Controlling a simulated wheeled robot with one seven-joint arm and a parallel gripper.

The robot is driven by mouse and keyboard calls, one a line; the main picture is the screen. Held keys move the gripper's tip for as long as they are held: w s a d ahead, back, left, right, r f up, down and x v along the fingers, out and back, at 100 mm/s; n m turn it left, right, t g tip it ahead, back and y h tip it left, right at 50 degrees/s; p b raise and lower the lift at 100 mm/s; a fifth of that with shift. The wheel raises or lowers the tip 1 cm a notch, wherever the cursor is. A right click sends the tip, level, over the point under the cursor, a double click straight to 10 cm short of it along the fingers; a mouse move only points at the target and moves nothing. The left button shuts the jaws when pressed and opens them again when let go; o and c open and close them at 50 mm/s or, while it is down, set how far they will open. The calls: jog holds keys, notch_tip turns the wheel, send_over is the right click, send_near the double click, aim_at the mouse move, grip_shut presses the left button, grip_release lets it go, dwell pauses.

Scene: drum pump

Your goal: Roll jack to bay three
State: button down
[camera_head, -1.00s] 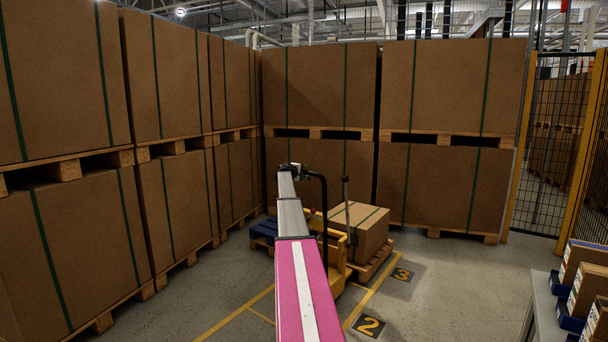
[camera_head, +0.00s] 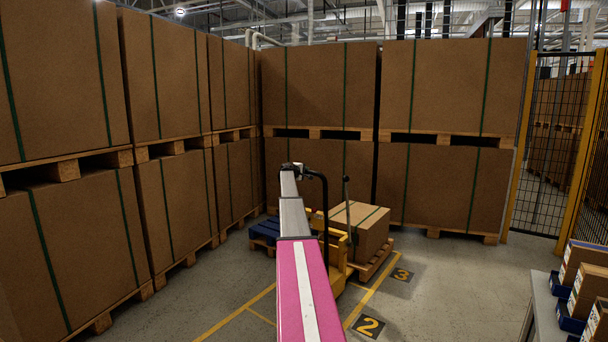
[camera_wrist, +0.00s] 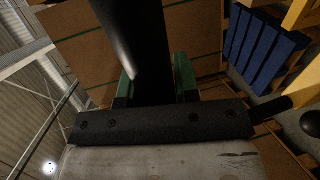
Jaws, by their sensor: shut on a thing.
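The jack (camera_head: 337,272) is yellow with a tall black hoop handle (camera_head: 323,190). My gripper (camera_head: 289,168) is at the top of the handle. In the wrist view, the green fingers of my gripper (camera_wrist: 157,82) are shut on a thick black bar (camera_wrist: 140,45), which appears to be the handle. The floor plate marked 3 (camera_head: 402,275) lies right of the jack, beside a strapped carton (camera_head: 352,227) on a wooden pallet (camera_head: 375,258).
A blue pallet (camera_head: 265,230) lies behind my arm. The floor plate marked 2 (camera_head: 368,326) is nearer, beside yellow lines. Stacked cartons (camera_head: 318,85) wall the back and left. A bench (camera_head: 545,310) with boxes stands at right.

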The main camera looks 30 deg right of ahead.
jog(key=c, duration=0.8)
grip_release()
jog(key=shift+s+a, duration=0.1)
jog(key=shift+a, duration=0.15)
jog(key=shift+c, duration=0.2)
jog(key=v, duration=1)
jog(key=shift+a, duration=0.4)
jog(key=shift+s+r, duration=0.1)
